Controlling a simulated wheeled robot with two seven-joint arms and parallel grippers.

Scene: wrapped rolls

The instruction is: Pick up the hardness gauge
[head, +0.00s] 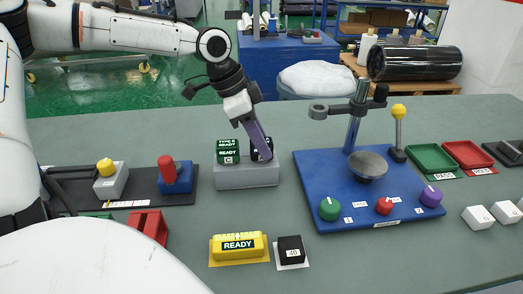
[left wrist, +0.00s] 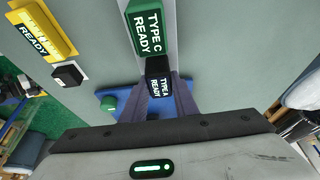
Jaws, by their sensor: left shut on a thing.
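Several gauge-like blocks marked READY are in view. A black one reading TYPE A READY (left wrist: 158,83) is between the purple-grey fingers of my left gripper (left wrist: 157,92), which is shut on it. In the head view the same black block (head: 255,155) is mostly hidden by my left gripper (head: 261,150). It is at the right of a grey stand (head: 246,176). A green block reading TYPE C READY (head: 228,152) stands beside it in the stand. A yellow block reading READY (head: 238,245) lies in front on the table. My right gripper is not in view.
A blue board (head: 330,190) with a post, a grey dish and coloured knobs lies to the right. A small black block (head: 291,249) is in front. A dark base with yellow and red knobs (head: 145,187) is at left. Green and red trays (head: 432,158) sit at right.

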